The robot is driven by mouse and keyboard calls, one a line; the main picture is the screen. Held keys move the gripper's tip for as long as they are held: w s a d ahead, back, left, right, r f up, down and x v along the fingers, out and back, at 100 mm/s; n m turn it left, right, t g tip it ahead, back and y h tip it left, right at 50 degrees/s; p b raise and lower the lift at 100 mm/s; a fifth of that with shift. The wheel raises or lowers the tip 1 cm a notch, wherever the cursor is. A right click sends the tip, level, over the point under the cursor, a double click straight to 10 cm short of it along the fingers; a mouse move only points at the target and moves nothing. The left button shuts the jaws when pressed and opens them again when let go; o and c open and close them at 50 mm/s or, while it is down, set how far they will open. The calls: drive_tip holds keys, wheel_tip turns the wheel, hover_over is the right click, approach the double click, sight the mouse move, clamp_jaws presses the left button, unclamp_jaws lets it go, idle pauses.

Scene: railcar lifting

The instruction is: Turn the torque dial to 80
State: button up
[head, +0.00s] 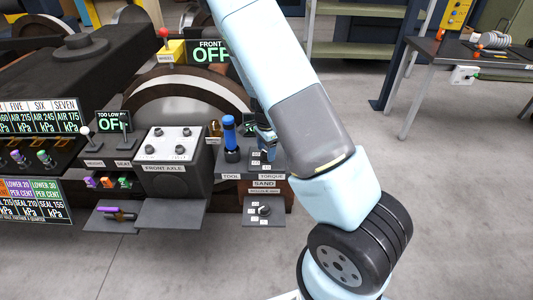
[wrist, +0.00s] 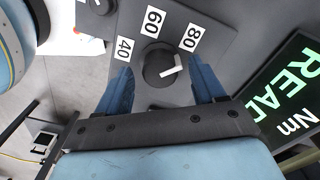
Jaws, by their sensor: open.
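The torque dial (wrist: 160,66) is a dark round knob on a grey panel (wrist: 215,78) in the wrist view. Labels 40 (wrist: 123,49), 60 (wrist: 153,21) and 80 (wrist: 192,37) lie around it. Its white mark (wrist: 172,71) points right, seemingly somewhat below the direction of the 80 label. My gripper (wrist: 161,67) is open, with one blue finger on each side of the dial; I cannot tell whether they touch it. In the head view my gripper (head: 265,141) is above the torque panel, near the TORQUE label (head: 272,177), and the arm partly hides the dial.
A blue-handled tool (head: 230,138) stands just left of my gripper. A lower panel with another knob (head: 264,210) sits in front. A dark display with green letters and Nm (wrist: 292,92) lies close right of the dial. Floor is clear at right, before a workbench (head: 475,57).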

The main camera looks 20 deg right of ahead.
drive_tip(key=shift+f, duration=1.05)
drive_tip(key=shift+c, duration=0.4)
drive_tip(key=c, duration=0.9)
drive_tip(key=shift+c, duration=0.2)
drive_tip(key=shift+n, duration=0.6)
drive_tip(key=o, duration=1)
